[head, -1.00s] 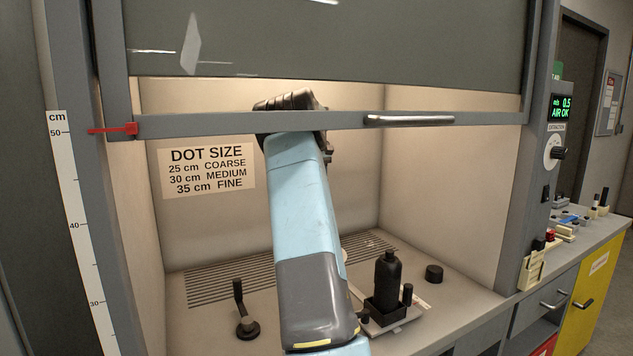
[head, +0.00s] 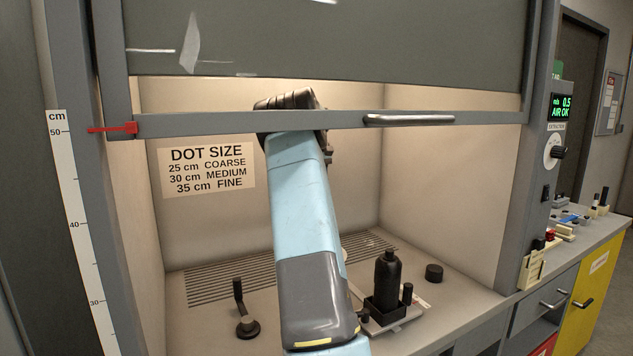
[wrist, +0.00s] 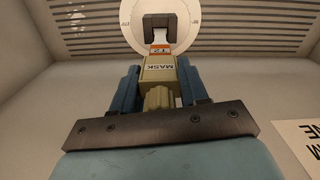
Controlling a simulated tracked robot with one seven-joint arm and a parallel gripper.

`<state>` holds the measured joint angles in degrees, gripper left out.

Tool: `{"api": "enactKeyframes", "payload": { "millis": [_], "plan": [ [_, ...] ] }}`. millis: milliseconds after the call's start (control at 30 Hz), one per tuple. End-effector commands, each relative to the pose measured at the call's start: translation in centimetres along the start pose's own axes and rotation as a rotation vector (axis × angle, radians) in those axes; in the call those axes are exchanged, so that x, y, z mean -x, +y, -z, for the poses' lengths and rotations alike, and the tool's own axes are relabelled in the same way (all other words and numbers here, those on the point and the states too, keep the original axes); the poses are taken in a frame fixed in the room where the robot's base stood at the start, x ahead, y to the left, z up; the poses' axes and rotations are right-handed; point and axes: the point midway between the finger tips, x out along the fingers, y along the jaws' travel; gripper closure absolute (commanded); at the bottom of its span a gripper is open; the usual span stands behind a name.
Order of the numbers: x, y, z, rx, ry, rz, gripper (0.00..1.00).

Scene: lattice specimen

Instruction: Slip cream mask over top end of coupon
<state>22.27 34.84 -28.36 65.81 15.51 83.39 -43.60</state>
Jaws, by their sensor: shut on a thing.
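The cream mask (wrist: 158,72), lettered MASK, is between the blue fingers of my gripper (wrist: 160,86) in the wrist view, and the gripper is shut on it. The coupon (wrist: 160,38) is a narrow pale strip with an orange-edged T2 label, in line with the mask. Its far end sits in a dark clamp (wrist: 160,20) over a round white disc (wrist: 133,32). The mask's front edge meets or overlaps the coupon near the label; I cannot tell how far. In the head view my arm hides the coupon and mask.
The sash rail (head: 220,126) crosses close to my raised arm. Inside the hood, a black bottle (head: 387,275) stands in a tray (head: 398,320) to the right, with a black cap (head: 434,273) beyond. A dark upright handle on a round base (head: 247,327) stands left.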

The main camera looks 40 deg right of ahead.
Motion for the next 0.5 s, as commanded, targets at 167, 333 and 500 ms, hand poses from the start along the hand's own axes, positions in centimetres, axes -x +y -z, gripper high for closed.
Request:
{"api": "enactKeyframes", "payload": {
  "millis": [167,333,500],
  "plan": [
    [-0.5,0.0,0.0,0.0,0.0,0.0,0.83],
    [-0.8,0.0,0.0,0.0,0.001,0.0,0.83],
    [-1.3,0.0,0.0,0.0,0.0,0.0,0.83]
  ]
}}
